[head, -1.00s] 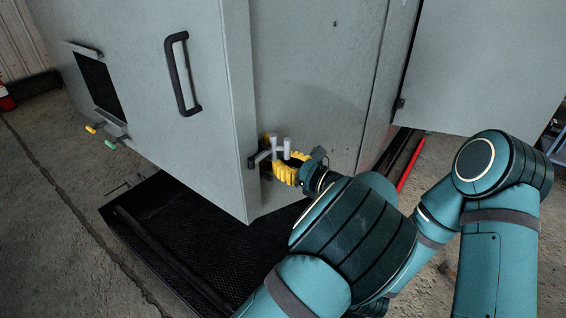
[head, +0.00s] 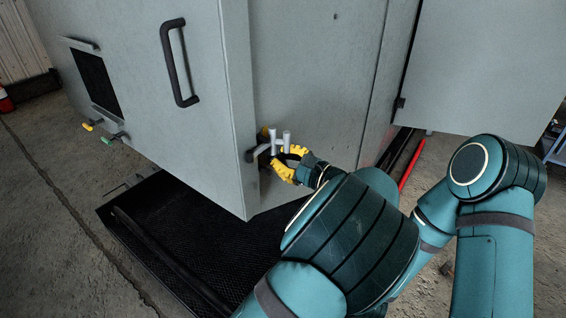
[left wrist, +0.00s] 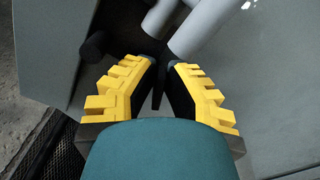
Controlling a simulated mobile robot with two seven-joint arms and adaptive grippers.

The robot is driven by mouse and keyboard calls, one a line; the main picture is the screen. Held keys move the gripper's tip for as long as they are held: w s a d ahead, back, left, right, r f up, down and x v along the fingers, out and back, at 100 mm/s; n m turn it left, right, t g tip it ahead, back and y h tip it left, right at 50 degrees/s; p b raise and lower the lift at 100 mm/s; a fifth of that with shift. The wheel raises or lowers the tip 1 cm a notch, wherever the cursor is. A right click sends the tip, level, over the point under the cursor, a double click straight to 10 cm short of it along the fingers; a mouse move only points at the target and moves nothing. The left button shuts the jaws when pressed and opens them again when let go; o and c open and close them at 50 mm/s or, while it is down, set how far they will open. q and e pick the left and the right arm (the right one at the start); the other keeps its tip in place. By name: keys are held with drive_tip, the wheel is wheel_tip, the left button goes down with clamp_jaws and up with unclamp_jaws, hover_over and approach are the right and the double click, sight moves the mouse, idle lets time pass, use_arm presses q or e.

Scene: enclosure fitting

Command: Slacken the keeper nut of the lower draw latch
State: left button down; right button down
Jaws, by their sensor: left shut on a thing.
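The lower draw latch (head: 274,142) is on the grey enclosure near its lower front corner, with two pale grey cylindrical pegs standing up and a dark rounded end at its left. My left gripper (head: 285,166), with yellow toothed fingers, is at the latch, just below and right of the pegs. In the left wrist view my left gripper (left wrist: 160,72) has its fingers converging with a small gap at the latch, below the grey pegs (left wrist: 200,28). It is shut on the keeper nut, which is mostly hidden between the dark fingertips. My right gripper is out of view.
The enclosure's front face (head: 185,110) has a dark bar handle (head: 173,63) and a dark vent opening (head: 96,80). A black mesh-floored tray (head: 190,235) lies beneath. An open grey door panel (head: 485,65) stands at the right. Concrete floor (head: 60,240) is clear at left.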

use_arm(q)
drive_tip(key=shift+a+f+n+b, duration=0.1)
drive_tip(key=shift+n+b, duration=0.4)
drive_tip(key=shift+n, duration=0.5)
drive_tip(key=c, duration=1)
unclamp_jaws()
drive_tip(key=shift+a, duration=0.1)
drive_tip(key=shift+c, duration=0.2)
